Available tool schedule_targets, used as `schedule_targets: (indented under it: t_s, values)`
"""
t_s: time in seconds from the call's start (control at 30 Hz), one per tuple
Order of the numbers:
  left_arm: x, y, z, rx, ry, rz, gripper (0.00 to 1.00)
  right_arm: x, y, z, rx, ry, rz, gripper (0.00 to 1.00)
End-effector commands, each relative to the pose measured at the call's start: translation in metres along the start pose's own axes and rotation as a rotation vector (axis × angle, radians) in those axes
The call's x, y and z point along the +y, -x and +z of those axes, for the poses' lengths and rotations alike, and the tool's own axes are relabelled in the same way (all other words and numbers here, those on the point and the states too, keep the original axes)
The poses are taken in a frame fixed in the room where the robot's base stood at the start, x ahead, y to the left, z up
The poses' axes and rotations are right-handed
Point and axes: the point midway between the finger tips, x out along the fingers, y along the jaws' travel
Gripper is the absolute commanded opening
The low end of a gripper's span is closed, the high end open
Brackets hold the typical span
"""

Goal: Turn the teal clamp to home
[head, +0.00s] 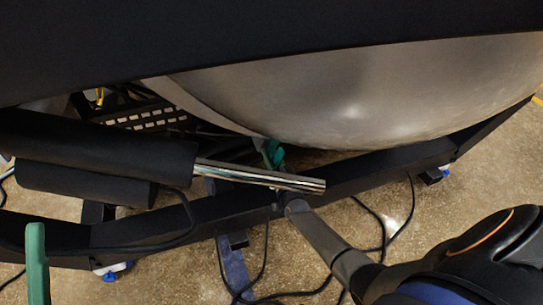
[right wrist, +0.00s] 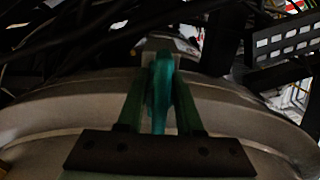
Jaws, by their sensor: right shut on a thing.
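The teal clamp (right wrist: 161,88) stands upright in the middle of the right wrist view, between the two dark green fingers of my right gripper (right wrist: 160,104). My right gripper is shut on it. In the head view the clamp (head: 271,150) is a small teal patch at the lower rim of the big metal vessel. There my right gripper (head: 276,161) is mostly hidden behind a chrome rod, with its arm coming from the lower right. A green upright piece at the lower left looks like one finger of my left gripper (head: 37,262); its opening does not show.
The rounded metal vessel (head: 370,95) fills the upper right. A chrome rod (head: 250,174) from a black cylinder (head: 100,145) crosses close in front of my right gripper. A black frame beam (head: 385,170) runs below the vessel. Cables (head: 375,225) lie on the speckled floor.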

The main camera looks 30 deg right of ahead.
Motion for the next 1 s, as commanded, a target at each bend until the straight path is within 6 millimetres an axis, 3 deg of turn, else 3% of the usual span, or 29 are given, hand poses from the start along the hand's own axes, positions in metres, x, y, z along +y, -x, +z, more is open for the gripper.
schedule_targets:
  t_s: [0.07, 0.1, 0.2, 0.57, 0.67, 1.0]
  values:
    - [0.000, 0.000, 0.000, 0.001, 0.000, 0.000, 0.50, -0.001, 0.000, 0.000, 0.001, -0.006, 0.000, 0.00]
    - [0.000, 0.000, 0.000, 0.001, 0.000, 0.000, 0.50, -0.001, 0.000, 0.000, 0.001, -0.006, 0.000, 0.36]
    - [0.000, 0.000, 0.000, 0.001, 0.000, 0.000, 0.50, -0.001, 0.000, 0.000, 0.001, -0.006, 0.000, 0.47]
    - [-0.001, -0.003, -0.003, 0.002, -0.003, 0.001, 0.50, -0.001, 0.007, 0.000, -0.002, -0.002, 0.001, 0.47]
    - [-0.003, -0.009, -0.009, 0.004, -0.011, 0.003, 0.50, -0.001, 0.020, -0.001, -0.004, -0.002, 0.001, 0.47]
    - [-0.016, -0.028, -0.030, 0.020, -0.064, -0.006, 0.50, -0.001, 0.091, -0.002, -0.003, -0.004, 0.002, 0.47]
